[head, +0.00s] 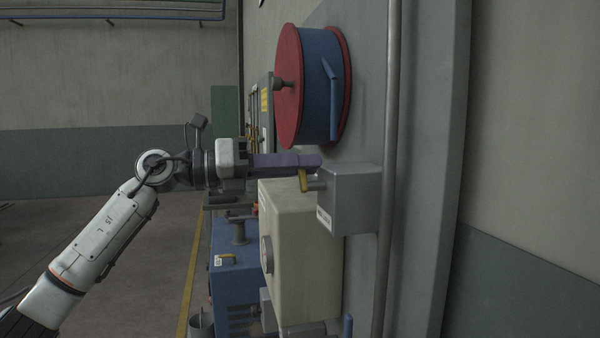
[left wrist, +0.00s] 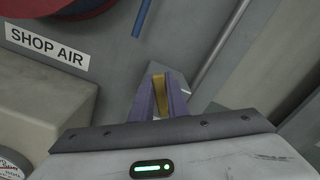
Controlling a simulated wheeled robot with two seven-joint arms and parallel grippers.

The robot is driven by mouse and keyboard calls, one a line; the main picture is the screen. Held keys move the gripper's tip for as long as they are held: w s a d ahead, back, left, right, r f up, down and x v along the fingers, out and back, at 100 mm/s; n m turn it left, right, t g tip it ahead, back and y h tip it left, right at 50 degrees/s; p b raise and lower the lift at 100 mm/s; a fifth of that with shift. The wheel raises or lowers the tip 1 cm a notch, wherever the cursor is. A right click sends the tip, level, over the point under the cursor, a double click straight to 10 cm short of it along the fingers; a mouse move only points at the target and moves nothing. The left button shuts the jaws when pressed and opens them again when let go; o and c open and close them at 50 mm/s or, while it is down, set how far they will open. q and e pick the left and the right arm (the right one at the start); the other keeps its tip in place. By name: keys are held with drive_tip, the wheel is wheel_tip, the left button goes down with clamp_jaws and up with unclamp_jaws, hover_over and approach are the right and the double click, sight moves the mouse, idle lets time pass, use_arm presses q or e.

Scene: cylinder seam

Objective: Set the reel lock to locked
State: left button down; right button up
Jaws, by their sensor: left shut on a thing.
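The reel lock is a grey box (head: 352,200) on the wall panel below the hose reel, with a short shaft and a yellow lever (head: 303,183) on its left side. The lever's lower end hangs below my fingers. My left gripper (head: 312,163) reaches in from the left, its purple fingers level, and is shut on the lever. In the left wrist view the yellow lever (left wrist: 159,92) shows between the two fingers. The fingers hide the lever's upper part in the head view. My right gripper is not in view.
The red and blue reel (head: 318,85) hangs close above my fingers. A beige box (head: 300,250) stands below them, and a grey vertical pipe (head: 388,120) runs right of the lock box. A SHOP AIR label (left wrist: 47,50) is on the wall. Open floor lies left.

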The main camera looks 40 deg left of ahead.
use_arm(q)
drive_tip(key=m, duration=0.2)
drive_tip(key=d+m+b, duration=0.1)
drive_tip(key=shift+s+r+m, duration=0.2)
drive_tip(key=shift+s+m, duration=0.1)
drive_tip(key=shift+s, duration=0.1)
drive_tip(key=shift+s+d+m+b, duration=0.15)
drive_tip(key=shift+d+m+b, duration=0.1)
drive_tip(key=shift+m, duration=0.5)
drive_tip(key=shift+s+d+m+b, duration=0.1)
drive_tip(key=shift+s+m+b, duration=0.1)
drive_tip(key=shift+m, duration=0.55)
drive_tip(key=shift+r, duration=0.1)
drive_tip(key=c, duration=1.7)
unclamp_jaws()
